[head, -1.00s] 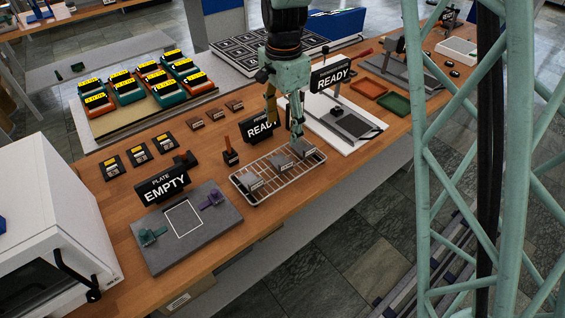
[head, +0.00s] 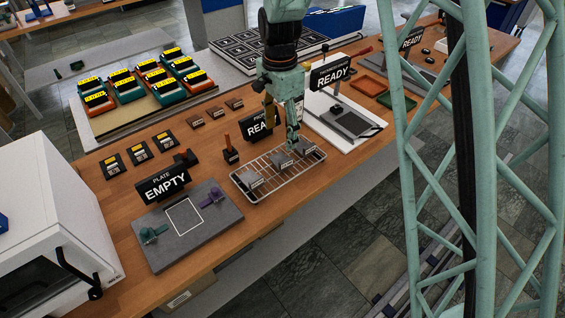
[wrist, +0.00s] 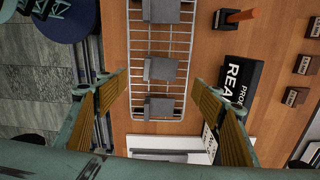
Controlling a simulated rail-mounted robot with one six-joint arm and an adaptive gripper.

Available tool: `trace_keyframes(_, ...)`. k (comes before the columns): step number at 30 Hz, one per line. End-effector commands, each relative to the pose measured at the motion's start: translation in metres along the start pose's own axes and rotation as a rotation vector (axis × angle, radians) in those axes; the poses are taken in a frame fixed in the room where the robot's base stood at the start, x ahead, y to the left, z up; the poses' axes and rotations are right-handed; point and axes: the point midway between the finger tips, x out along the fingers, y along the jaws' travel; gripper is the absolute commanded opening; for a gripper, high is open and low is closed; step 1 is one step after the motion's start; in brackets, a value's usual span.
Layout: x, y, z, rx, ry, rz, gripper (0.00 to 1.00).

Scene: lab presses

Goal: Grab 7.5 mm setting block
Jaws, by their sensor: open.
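Three grey setting blocks stand in a row on a wire rack (head: 247,198): a near-left block (head: 251,180), a middle block (head: 281,161) and a far-right block (head: 304,149). Their labels are too small to read, so I cannot tell which is 7.5 mm. In the wrist view they run from the top block (wrist: 161,10) through the middle block (wrist: 161,70) to the lower block (wrist: 159,107). My gripper (wrist: 162,88) is open and empty above the rack, its yellow-padded fingers spread to either side of the middle and lower blocks. It also shows in the head view (head: 281,127).
A black READY sign (wrist: 238,85) stands close beside the rack. A grey plate fixture (head: 166,254) with an EMPTY sign (head: 163,186) lies to the left. A white-based press (head: 345,128) stands right of the rack. An orange-handled tool (head: 229,150) stands behind the rack.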

Motion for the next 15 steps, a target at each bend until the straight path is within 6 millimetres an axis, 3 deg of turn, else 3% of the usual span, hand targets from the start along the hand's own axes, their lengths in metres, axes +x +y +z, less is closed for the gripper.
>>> trace_keyframes(6,0.029,0.001,0.000,0.000,-0.001,0.003,0.61)
trace_keyframes(15,0.059,0.000,0.000,0.000,0.000,0.001,0.61)
